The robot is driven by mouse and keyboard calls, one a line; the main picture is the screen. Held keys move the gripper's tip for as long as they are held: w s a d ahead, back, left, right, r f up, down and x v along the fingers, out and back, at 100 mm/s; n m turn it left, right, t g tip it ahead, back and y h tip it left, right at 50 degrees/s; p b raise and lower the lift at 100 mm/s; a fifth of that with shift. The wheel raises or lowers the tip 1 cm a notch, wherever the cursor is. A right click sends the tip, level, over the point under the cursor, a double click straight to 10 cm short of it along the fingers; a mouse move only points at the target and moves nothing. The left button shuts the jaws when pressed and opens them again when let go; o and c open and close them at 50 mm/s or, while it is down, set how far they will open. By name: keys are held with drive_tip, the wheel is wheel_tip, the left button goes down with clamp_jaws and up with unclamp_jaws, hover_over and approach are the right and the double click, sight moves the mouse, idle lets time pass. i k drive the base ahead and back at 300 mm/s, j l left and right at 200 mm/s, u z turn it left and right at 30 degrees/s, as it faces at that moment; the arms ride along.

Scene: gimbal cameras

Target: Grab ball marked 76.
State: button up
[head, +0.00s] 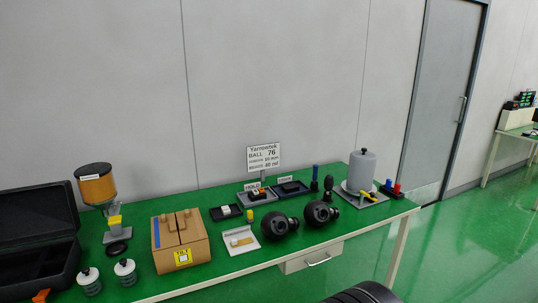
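Two dark round bodies, a left one (279,225) and a right one (317,214), sit side by side near the front edge of the green-topped bench (345,217). My gripper is not in view; a black ribbed shape at the bottom edge may be part of me.
Small trays (225,212) lie behind the dark bodies. A grey cylinder (361,171) stands at right, with tools by it.

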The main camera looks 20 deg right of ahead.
sight(317, 213)
drive_tip(key=i+l, duration=0.1)
drive_tip(key=l, duration=0.7)
drive_tip(key=i+l, duration=0.1)
drive_tip(key=l, duration=1.5)
drive_tip(key=i, duration=0.05)
